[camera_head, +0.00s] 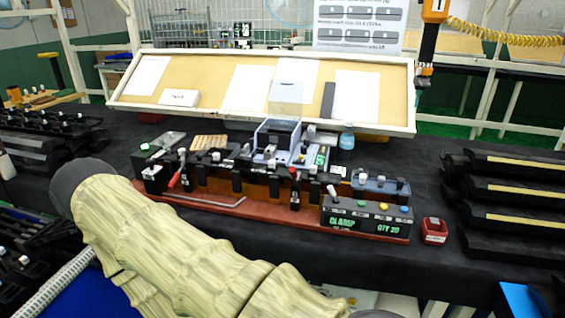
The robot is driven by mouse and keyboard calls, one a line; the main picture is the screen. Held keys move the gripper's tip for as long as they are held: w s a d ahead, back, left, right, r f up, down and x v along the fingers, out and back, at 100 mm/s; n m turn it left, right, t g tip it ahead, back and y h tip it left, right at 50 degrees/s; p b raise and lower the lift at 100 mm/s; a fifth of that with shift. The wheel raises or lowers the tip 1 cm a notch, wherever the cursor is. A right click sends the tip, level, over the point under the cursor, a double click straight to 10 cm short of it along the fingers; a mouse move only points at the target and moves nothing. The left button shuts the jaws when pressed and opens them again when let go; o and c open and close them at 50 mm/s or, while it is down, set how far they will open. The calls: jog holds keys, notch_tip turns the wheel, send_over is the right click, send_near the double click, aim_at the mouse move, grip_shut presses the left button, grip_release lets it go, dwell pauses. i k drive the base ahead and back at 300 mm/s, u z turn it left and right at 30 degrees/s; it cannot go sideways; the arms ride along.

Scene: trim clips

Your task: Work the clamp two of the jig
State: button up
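The jig (262,215) is a long red-brown base on the black-covered table, with a row of black blocks and clamps along it. A clamp with a tilted red handle (176,178) is at its left. Another clamp with an upright black-and-red handle (295,190) is right of the middle. I cannot tell which is clamp two or whether either is closed. A control box (366,217) with green "CLAMP" and "QTY 20" text and coloured buttons stands at the jig's right front. My sleeved arm crosses the lower left, in front of the jig; my gripper is not in view.
A small red box (434,231) sits right of the jig. Black stacked racks (515,190) fill the right side, and dark trim parts (45,135) the left. A tilted board (385,95) with papers stands behind.

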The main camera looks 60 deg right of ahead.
aim_at(294, 175)
jog(key=z, duration=1.3)
